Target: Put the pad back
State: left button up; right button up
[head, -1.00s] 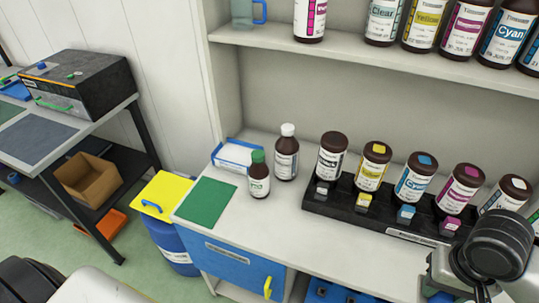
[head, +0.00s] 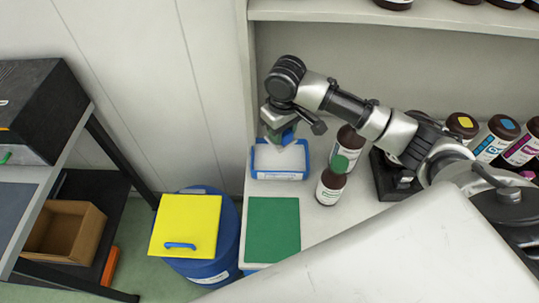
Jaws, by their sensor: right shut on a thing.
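The blue-rimmed tray (head: 258,174) stands on the white counter against the shelf's left side wall, with white pad material (head: 280,160) in it. My right gripper (head: 281,136) reaches over this tray from the right, fingers pointing down. It is shut on a pad at the tray's back edge. The fingers hide most of what they hold, and I cannot tell whether it touches the tray. My left gripper is not in view.
A green mat (head: 272,230) lies in front of the tray. Ink bottles (head: 497,138) stand further right. A yellow lid (head: 186,225) covers a blue drum (head: 229,250) left of the counter.

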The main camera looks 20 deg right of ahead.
jog(key=w+f, duration=0.1)
jog(key=w+d+f+n, duration=0.1)
jog(key=shift+w, duration=0.4)
send_over(280, 158)
notch_tip(280, 158, down, 6)
jog(key=shift+s+r, duration=0.15)
jog(key=shift+r, duration=0.1)
notch_tip(280, 158, down, 4)
jog(key=shift+r+p, duration=0.1)
jog(key=shift+p, duration=0.35)
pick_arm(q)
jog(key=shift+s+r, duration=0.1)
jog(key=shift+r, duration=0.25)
pick_arm(e)
jog(key=shift+f, duration=0.25)
jog(key=shift+f, duration=0.15)
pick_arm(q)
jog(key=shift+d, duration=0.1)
pick_arm(e)
jog(key=o, duration=1)
jog(key=shift+c, duration=0.2)
pick_arm(q)
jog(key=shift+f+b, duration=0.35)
jog(key=shift+b, duration=0.05)
pick_arm(e)
notch_tip(280, 158, up, 12)
jog(key=shift+r, duration=0.2)
